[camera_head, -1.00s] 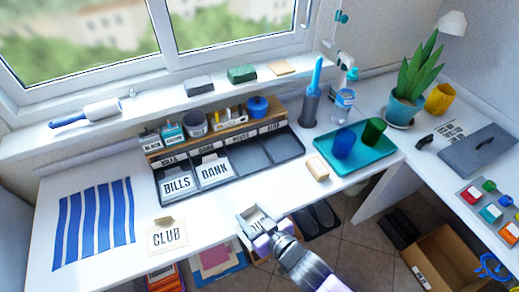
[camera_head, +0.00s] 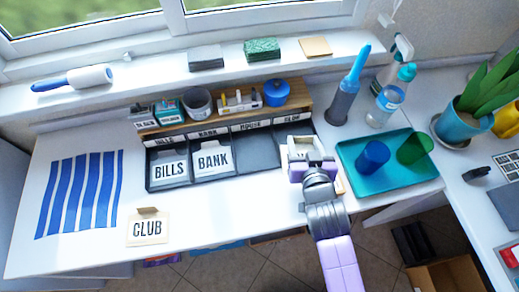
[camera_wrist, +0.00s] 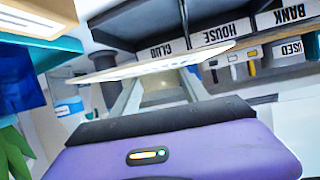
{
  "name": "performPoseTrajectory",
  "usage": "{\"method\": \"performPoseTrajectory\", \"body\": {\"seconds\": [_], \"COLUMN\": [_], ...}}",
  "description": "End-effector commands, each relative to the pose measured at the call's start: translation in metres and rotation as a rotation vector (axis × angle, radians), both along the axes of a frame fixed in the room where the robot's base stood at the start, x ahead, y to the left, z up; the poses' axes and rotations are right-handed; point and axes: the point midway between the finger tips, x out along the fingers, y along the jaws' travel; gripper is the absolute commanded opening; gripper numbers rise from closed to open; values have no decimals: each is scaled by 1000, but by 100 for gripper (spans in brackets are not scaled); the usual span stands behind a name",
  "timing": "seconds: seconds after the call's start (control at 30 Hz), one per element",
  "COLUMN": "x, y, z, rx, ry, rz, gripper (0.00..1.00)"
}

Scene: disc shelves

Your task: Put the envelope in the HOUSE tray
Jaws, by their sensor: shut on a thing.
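The envelope (camera_head: 303,147) is pale and held in my gripper (camera_head: 308,163), above the right end of the dark sorter. In the wrist view the envelope (camera_wrist: 150,67) shows nearly edge-on across the fingers (camera_wrist: 162,92). The HOUSE tray (camera_head: 256,158) is the empty compartment right of the one with the BANK envelope (camera_head: 213,160). Its HOUSE label also shows in the wrist view (camera_wrist: 222,33). My gripper is over the CLUB compartment, right of HOUSE, and hides much of it. The envelope's writing is unreadable here.
A BILLS envelope (camera_head: 169,170) stands in the leftmost compartment. A CLUB envelope (camera_head: 147,229) lies on the desk at front left. A teal tray (camera_head: 380,185) with blue and green cups is right of my gripper. A wooden shelf (camera_head: 225,116) with small items runs behind the sorter.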

Motion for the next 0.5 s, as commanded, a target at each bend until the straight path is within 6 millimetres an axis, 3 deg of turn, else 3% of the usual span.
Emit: {"method": "performPoseTrajectory", "body": {"seconds": [0.03,0.2,0.33,0.5], "x": [17,43,50,51], "y": [26,93,126,145], "z": [15,64,92,108], "rx": [6,-4,-17,-31], "ry": [-13,-12,-12,-8], "rz": [30,110,154,180], "gripper": [16,16,16,16]}}
